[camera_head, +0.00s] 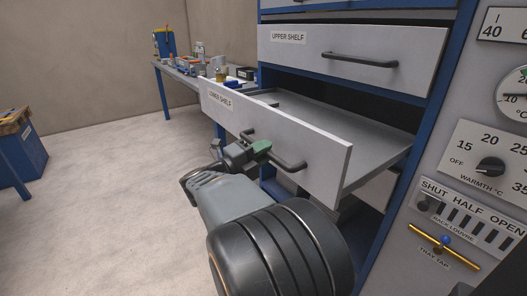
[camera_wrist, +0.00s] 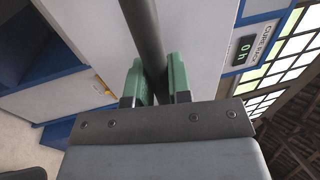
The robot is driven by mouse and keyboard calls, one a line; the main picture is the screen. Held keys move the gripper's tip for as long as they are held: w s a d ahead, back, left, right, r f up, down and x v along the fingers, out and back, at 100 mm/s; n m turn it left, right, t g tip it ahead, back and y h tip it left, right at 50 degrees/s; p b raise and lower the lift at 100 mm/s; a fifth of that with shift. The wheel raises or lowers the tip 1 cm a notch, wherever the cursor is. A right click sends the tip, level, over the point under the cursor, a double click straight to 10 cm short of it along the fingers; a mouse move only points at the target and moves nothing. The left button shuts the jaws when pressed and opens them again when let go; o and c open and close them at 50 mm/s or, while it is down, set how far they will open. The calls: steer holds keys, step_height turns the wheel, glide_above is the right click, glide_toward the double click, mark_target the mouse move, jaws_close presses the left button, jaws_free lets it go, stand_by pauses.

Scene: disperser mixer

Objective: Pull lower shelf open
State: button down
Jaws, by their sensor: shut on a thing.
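The lower shelf (camera_head: 318,152) is a light grey drawer front with a "LOWER SHELF" label. It stands pulled out from the blue cabinet, and its grey tray (camera_head: 335,118) shows behind the front. Its dark bar handle (camera_head: 285,161) runs across the front. My gripper (camera_head: 258,150) is at the handle, and part of the handle is hidden behind it. In the wrist view the green finger pads (camera_wrist: 157,82) are shut on the dark handle bar (camera_wrist: 143,35), one on each side.
The upper shelf (camera_head: 410,52) above is shut, with its own dark handle. A control panel (camera_head: 490,160) with dials and a tray tap stands close on the right. A workbench (camera_head: 190,72) with tools is at the back left.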

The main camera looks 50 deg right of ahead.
steer(key=shift+f, duration=0.1)
steer(key=c, duration=1.1)
jaws_free()
steer(key=shift+w+a, duration=0.1)
steer(key=v, duration=1.3)
steer(key=shift+w+a, duration=0.15)
steer(key=shift+a, duration=0.15)
steer(key=shift+p, duration=0.3)
